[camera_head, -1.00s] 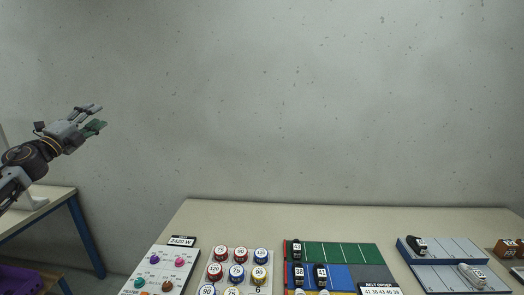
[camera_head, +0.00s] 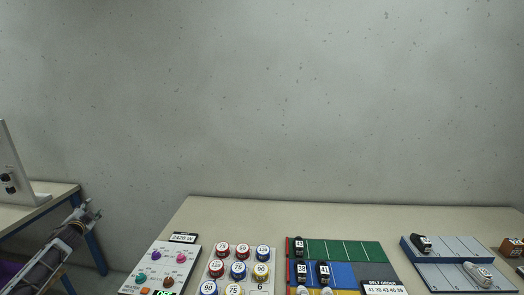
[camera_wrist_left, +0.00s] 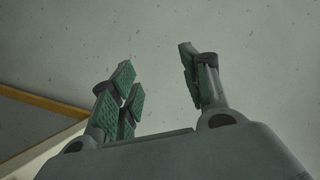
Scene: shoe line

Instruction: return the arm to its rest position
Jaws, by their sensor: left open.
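My left gripper (camera_head: 90,213) is at the lower left of the head view, in front of the side table's blue leg and left of the main table. In the left wrist view, its green-padded fingers (camera_wrist_left: 160,92) stand apart with nothing between them. Behind them is the bare grey wall. My right gripper is in neither view.
The main table (camera_head: 330,211) holds a knob panel (camera_head: 157,268), numbered discs (camera_head: 238,270), a coloured board (camera_head: 345,252) with shoes and a grey-blue rack (camera_head: 450,250). A side table (camera_head: 35,212) with a white panel (camera_head: 14,165) stands left. The space above the main table is clear.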

